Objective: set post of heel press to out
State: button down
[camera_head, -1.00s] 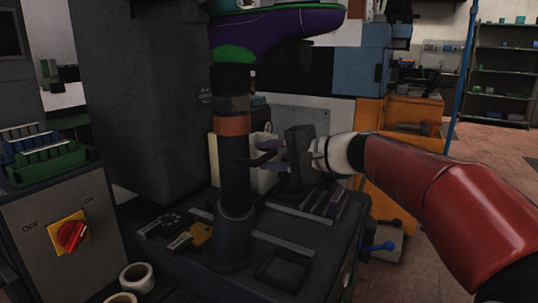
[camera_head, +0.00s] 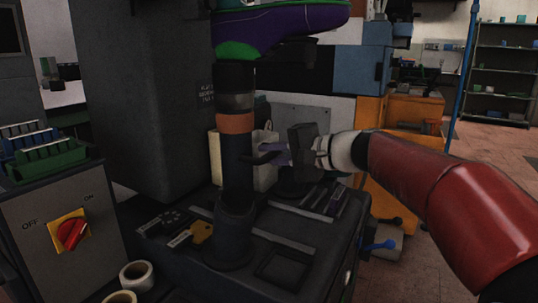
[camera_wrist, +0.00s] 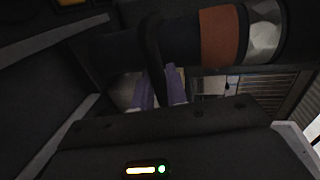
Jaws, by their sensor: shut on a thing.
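The heel press post (camera_head: 238,170) is a dark upright column with an orange band, standing in a dark socket on the press base (camera_head: 290,228). A curved purple and green part (camera_head: 275,32) sits over its top. A thin dark handle (camera_head: 262,159) sticks out from the post's right side. My gripper (camera_head: 280,155) comes from the right and is shut on this handle. In the wrist view the post lies across the top with its orange band (camera_wrist: 218,37), and the handle (camera_wrist: 153,60) passes between my purple fingers (camera_wrist: 160,88). The fingertips are partly hidden by the handle.
A box with a red OFF/ON knob (camera_head: 71,234) stands at the left, with green and blue racks (camera_head: 45,158) on it. Yellow key-like pieces (camera_head: 200,232) lie on the base. Tape rolls (camera_head: 137,275) are at the front. A grey cabinet (camera_head: 145,90) stands behind.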

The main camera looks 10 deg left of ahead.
jog(key=f+b+v, duration=0.3)
jog(key=v, duration=1.3)
jog(key=shift+s+d+f+b, duration=0.25)
jog(key=shift+d+b, duration=0.1)
jog(key=shift+d, duration=0.1)
jog(key=c, duration=1.5)
grip_release()
jog(key=shift+d, duration=0.15)
jog(key=shift+d+r, duration=0.1)
jog(key=v, duration=0.7)
jog(key=shift+s+d+p, duration=0.2)
jog(key=shift+d+p, duration=0.1)
jog(key=shift+p, duration=0.05)
